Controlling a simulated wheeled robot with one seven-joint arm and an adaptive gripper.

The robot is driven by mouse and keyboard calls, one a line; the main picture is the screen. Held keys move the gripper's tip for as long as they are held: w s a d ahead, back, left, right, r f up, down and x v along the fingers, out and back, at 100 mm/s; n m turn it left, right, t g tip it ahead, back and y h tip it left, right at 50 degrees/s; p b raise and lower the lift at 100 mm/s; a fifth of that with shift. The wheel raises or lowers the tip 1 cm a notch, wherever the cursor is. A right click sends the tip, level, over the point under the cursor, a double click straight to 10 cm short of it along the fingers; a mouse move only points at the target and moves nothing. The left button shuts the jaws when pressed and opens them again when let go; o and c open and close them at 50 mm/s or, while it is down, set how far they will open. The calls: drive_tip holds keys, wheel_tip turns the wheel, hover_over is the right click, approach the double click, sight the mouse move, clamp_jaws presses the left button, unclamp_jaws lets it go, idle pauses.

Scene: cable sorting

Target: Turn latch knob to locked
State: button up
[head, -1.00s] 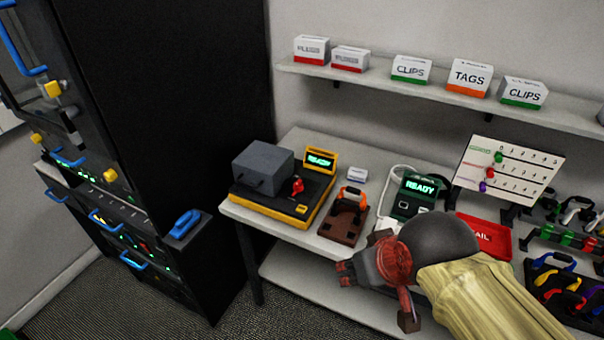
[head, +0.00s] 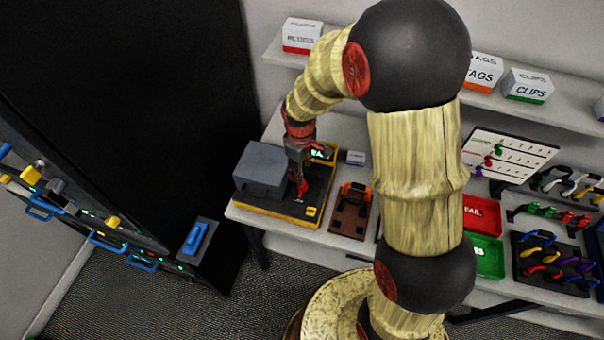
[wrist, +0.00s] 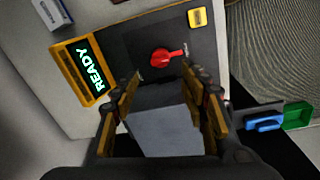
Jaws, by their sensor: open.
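The red latch knob (wrist: 168,57) sits on the black top of the yellow-edged tester (head: 262,208). In the wrist view its pointed handle lies roughly sideways, between small marks too blurred to read. My gripper (wrist: 160,82) is open, with its two fingers apart on either side below the knob in that view. The knob lies just beyond the fingertips, not between them. In the head view my gripper comes down over the tester beside the red knob (head: 303,187). The tester's display (wrist: 91,69) reads READY in green.
The grey box (head: 262,165) on the tester stands close to my fingers. A brown fixture with an orange handle (head: 351,200) stands to the right. Red FAIL (head: 480,215) and green (head: 484,257) trays lie farther right. A dark cabinet stands at left.

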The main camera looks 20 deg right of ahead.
drive_tip(key=shift+w+f, duration=0.1)
drive_tip(key=shift+f, duration=0.55)
wheel_tip(320, 180, down, 8)
drive_tip(key=shift+w+d+r, duration=0.15)
drive_tip(key=shift+c, duration=0.4)
drive_tip(key=c, duration=1)
